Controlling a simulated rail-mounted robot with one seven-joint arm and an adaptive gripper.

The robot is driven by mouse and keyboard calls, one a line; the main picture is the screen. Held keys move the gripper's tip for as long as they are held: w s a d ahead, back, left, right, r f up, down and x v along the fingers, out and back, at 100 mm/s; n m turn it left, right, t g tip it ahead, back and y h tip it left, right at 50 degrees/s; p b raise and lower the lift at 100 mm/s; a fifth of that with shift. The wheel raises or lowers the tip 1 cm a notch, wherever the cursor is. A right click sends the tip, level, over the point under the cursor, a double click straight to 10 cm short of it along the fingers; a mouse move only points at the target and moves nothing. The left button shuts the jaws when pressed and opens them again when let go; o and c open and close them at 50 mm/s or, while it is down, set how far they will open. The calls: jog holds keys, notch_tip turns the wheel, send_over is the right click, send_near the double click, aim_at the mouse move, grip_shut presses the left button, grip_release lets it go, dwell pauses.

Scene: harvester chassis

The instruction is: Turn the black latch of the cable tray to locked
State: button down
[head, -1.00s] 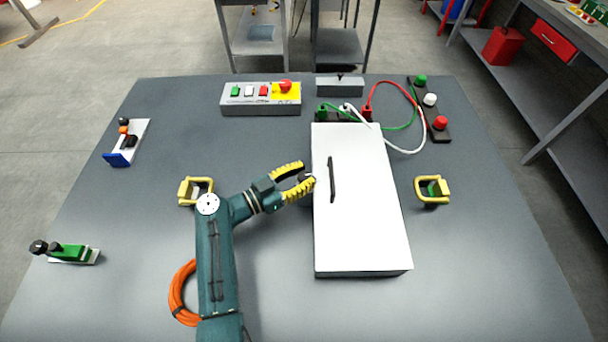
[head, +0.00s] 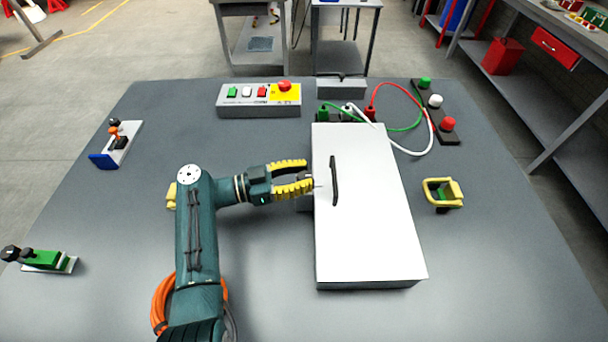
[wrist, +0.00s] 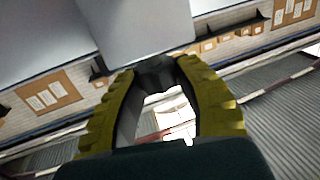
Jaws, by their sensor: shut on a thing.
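The white box (head: 370,235), which I take for the cable tray, lies on the grey table with a long black handle (head: 334,182) on its top. My gripper (head: 312,181) is at the left side of the box, with its yellow-padded fingers pointing right. In the wrist view, the fingers close at their tips on a small dark piece, which looks like the black latch (wrist: 155,76), just below the pale box (wrist: 135,28). In the head view the fingertips mostly hide the latch. Its exact angle cannot be told.
A yellow bracket (head: 457,193) stands right of the box; another (head: 171,196) is partly behind my arm. Cables and plugs (head: 370,113) lie behind the box, beside a button panel (head: 258,100). An orange cable coil (head: 160,305) lies beside my arm. The front right table is clear.

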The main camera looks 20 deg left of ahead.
jog(key=c, duration=0.7)
grip_release()
jog(key=shift+o, duration=0.2)
jog(key=v, duration=0.7)
jog(key=shift+s, duration=0.2)
jog(key=shift+a, duration=0.15)
